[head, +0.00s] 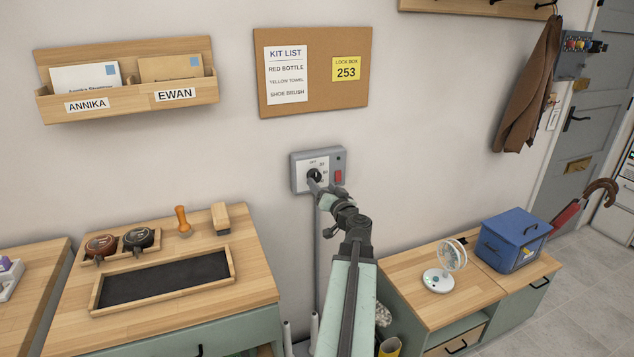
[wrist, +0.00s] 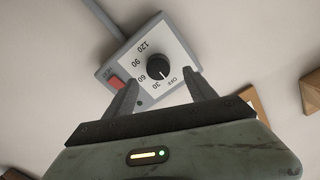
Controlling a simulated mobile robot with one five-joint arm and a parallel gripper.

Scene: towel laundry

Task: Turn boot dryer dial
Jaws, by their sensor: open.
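The boot dryer dial is a round black knob (wrist: 158,70) on a white plate marked OFF, 30, 60, 90 and 120, upside down in the wrist view. A pale mark on the knob seems to point between 30 and OFF. The plate is on a grey control box (head: 297,178) on the wall; the knob shows in part in the head view (head: 313,174). My gripper (wrist: 160,80) is open, its fingers on either side of the knob and apart from it in the picture. I cannot tell how far off the knob the fingertips are.
A red switch (head: 338,176) is beside the dial on the box. A cork board (head: 313,110) hangs above. A bench with a brush tray (head: 230,262) stands at left; a bench with a small fan (head: 438,280) and a blue box (head: 513,240) stands at right.

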